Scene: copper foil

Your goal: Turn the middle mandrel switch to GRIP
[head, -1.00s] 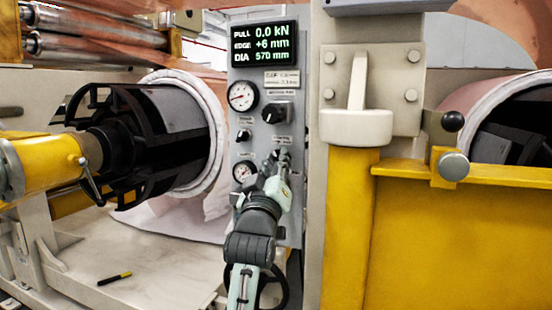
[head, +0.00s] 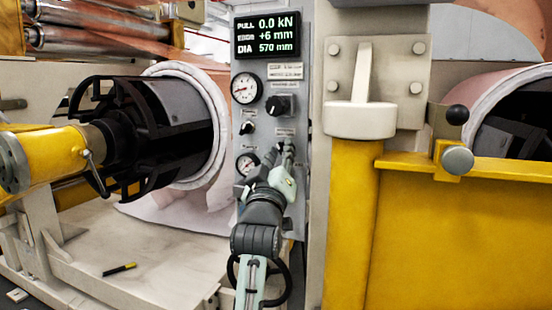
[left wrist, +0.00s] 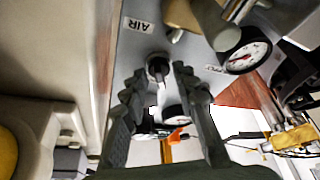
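The grey control panel (head: 308,40) carries several knobs and gauges. My left gripper (head: 281,153) is at its lower right and covers much of the panel there. In the left wrist view, my left gripper (left wrist: 155,88) is open, one finger on each side of a dark round switch (left wrist: 158,68) with a pale mark. The switch sits just beyond or between the fingertips; I cannot tell whether they touch it. A label reading AIR (left wrist: 140,25) appears upside down near it. The switch's setting and any GRIP lettering are not readable. My right gripper is not in view.
A larger black knob (head: 279,105) and a small knob (head: 247,128) sit above my gripper. Gauges (head: 245,88) and a display (head: 267,35) are alongside. A black mandrel (head: 125,130) stands left; a yellow post (head: 350,220) stands close at right.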

